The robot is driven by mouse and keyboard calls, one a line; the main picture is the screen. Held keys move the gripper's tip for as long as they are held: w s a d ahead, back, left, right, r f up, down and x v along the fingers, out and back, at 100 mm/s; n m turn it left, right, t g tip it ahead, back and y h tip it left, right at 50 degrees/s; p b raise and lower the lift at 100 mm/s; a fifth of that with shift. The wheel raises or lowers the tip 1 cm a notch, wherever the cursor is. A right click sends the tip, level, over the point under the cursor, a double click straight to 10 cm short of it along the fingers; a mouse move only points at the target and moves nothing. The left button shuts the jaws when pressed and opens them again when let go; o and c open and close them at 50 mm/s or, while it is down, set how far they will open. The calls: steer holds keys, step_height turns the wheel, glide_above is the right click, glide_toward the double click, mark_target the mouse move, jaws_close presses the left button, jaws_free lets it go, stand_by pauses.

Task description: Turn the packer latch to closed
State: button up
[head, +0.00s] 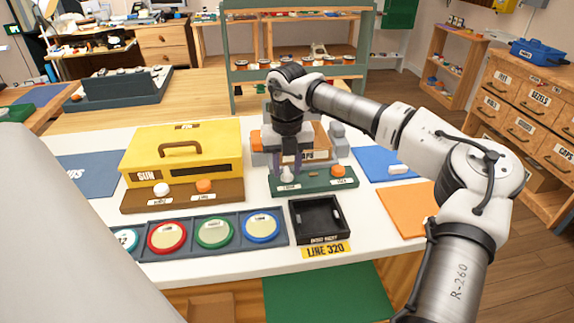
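A grey and wooden machine with a CAPS label (318,155) stands at the middle of the white table, partly hidden behind my arm. Its green base (318,185) carries a white knob (287,176) on the left and an orange knob (338,170) on the right. Small labels lie in front of the knobs, too small to read, so I cannot tell which one is the packer latch. My gripper (288,168) points down at the white knob, with its dark fingers around or just above it. I cannot tell whether they touch it.
A yellow case (182,150) on a brown base with white and orange knobs stands to the left. Blue (374,163) and orange (402,208) mats lie right.

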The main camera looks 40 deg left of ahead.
mark_target(287, 170)
step_height(287, 170, up, 14)
steer(key=shift+f+b, duration=0.15)
steer(key=shift+b, duration=0.15)
stand_by(0.4)
stand_by(0.4)
